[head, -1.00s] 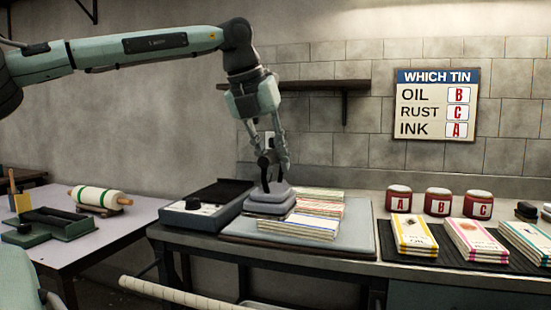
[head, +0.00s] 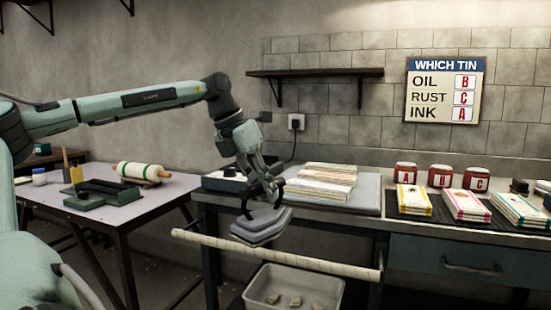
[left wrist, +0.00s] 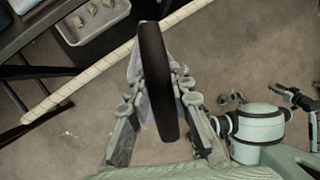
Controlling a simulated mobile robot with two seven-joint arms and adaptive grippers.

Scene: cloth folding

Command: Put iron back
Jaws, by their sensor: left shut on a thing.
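The iron (head: 262,227) has a grey, wedge-shaped body and a dark handle. My left gripper (head: 262,194) is shut on its handle and holds it in the air, tilted, in front of the bench's front edge. In the left wrist view the black handle (left wrist: 155,80) stands between the fingers of my left gripper (left wrist: 158,90); the handle hides most of the iron's body. A low control box with a dark knob (head: 228,171) sits on the bench, partly hidden behind my left gripper.
A pale wrapped rail (head: 320,266) runs below the iron, with a grey bin (head: 335,284) holding several small pieces under it. Stacked sheets (head: 318,178) lie on a grey pad (head: 370,197). The left table (head: 110,211) carries a rolling pin (head: 143,172). Red tins (head: 440,176) stand right.

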